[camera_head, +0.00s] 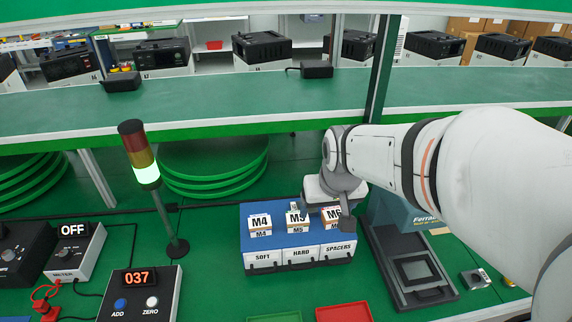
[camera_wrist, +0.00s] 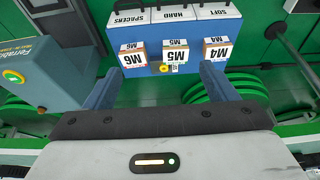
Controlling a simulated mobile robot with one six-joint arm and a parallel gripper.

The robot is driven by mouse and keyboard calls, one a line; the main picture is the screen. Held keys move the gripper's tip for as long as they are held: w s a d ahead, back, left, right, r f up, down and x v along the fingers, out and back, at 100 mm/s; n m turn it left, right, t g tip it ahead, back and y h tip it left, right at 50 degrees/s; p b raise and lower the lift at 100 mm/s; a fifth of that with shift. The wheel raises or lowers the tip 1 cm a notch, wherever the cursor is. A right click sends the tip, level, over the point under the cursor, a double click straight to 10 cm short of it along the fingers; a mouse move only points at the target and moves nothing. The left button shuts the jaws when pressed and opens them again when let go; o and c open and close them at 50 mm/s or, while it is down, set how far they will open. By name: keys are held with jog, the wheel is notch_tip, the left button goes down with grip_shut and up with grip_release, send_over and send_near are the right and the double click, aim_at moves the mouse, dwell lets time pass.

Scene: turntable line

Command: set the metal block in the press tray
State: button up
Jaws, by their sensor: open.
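A small silvery block (camera_head: 475,279), which looks like the metal block, lies on the green bench right of the press, at the lower right of the head view. The blue press (camera_head: 397,212) stands left of it, partly behind my arm. A grey, framed square tray (camera_head: 415,270) lies on its dark base. My gripper (camera_head: 326,212) is open and empty, pointing down over the blue organizer. In the wrist view my gripper (camera_wrist: 160,78) has its fingers wide apart, with nothing between them. The block does not show there; part of the press (camera_wrist: 48,72) does.
The blue organizer (camera_head: 282,240) holds boxes M4 (camera_head: 260,223), M5 (camera_head: 297,220) and M6 (camera_head: 331,216). A signal tower (camera_head: 140,155) stands left. Red (camera_head: 343,312) and green (camera_head: 275,317) trays lie in front. A counter box (camera_head: 140,294) reads 037. A green shelf crosses behind.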

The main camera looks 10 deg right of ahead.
jog(key=o, duration=0.4)
jog(key=w+f, duration=0.2)
jog(key=w, duration=0.1)
jog(key=w+f, duration=0.3)
jog(key=w, duration=0.1)
jog(key=w+f+b, duration=0.1)
jog(key=w+f, duration=0.2)
jog(key=w, duration=0.1)
jog(key=shift+t, duration=0.3)
jog(key=w+f, duration=0.2)
jog(key=w+f+b, duration=0.1)
jog(key=w+f, duration=0.1)
jog(key=f, duration=0.1)
jog(key=w+f, duration=0.1)
jog(key=f, duration=0.1)
jog(key=shift+w+d+f+b, duration=0.1)
jog(key=shift+w+f+b, duration=0.2)
jog(key=shift+w+b, duration=0.1)
jog(key=b+x, duration=0.1)
jog(key=x, duration=0.1)
jog(key=b+x, duration=0.1)
jog(key=x, duration=0.2)
jog(key=shift+w+a+f, duration=0.1)
jog(key=shift+w+a, duration=0.1)
jog(key=shift+w, duration=0.2)
jog(key=shift+s, duration=0.1)
jog(key=c, duration=1.2)
